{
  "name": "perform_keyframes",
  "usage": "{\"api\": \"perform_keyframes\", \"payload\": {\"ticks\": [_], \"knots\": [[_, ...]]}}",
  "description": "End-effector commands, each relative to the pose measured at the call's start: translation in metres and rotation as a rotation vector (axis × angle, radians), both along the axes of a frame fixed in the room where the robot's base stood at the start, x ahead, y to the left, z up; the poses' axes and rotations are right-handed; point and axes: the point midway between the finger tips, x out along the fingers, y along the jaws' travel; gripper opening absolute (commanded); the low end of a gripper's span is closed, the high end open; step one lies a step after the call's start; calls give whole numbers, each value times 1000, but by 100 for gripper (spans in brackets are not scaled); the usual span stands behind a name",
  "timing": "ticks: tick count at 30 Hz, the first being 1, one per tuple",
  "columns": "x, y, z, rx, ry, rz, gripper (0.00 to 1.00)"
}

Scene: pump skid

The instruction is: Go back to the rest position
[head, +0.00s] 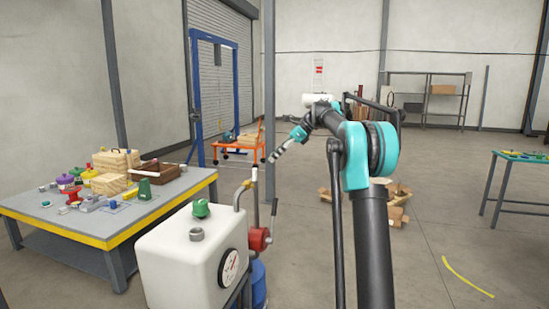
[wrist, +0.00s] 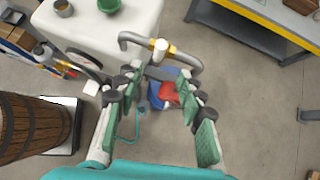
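My gripper (head: 275,156) hangs at the end of my arm, above and to the right of the pump skid's pipework in the head view. In the wrist view its two green-padded fingers (wrist: 160,75) are spread apart with nothing held between them. The white tank (head: 192,254) carries a green cap (head: 201,208), an open grey neck (head: 196,234) and a round gauge (head: 229,268). A bent grey pipe (wrist: 130,40) with a yellow fitting and a white-ended stem (wrist: 160,46) lies beyond the fingertips. A red part (wrist: 169,92) and a blue part show below, between the fingers.
A yellow-edged workbench (head: 110,236) at left holds boxes and several small parts. A wooden barrel (wrist: 30,130) shows at left in the wrist view. An orange cart (head: 238,146) stands behind. The floor at right is mostly clear, before a blue table (head: 518,160).

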Motion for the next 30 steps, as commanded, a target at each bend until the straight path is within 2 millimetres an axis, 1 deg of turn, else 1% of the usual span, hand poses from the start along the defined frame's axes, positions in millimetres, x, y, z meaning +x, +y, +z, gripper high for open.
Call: {"api": "perform_keyframes", "payload": {"ticks": [2,5,8,11,12,14,20,21,23,24,26,27,29,30], "knots": [[-2,0,-2,-6,-8,6,38],[-14,-4,-11,-39,-54,41,38],[-37,-11,-31,-106,-141,114,38],[-71,-21,-59,-197,-252,219,38],[-85,-25,-71,-237,-296,265,38],[-108,-32,-89,-295,-359,338,38],[-193,-57,-154,-487,-549,599,38],[-211,-63,-167,-526,-582,657,38],[-240,-71,-188,-584,-629,744,38],[-259,-77,-201,-621,-658,805,38],[-289,-85,-222,-677,-700,897,38],[-309,-91,-236,-714,-725,962,38],[-339,-100,-257,-768,-760,1059,38],[-359,-105,-271,-801,-780,1123,38]]}}
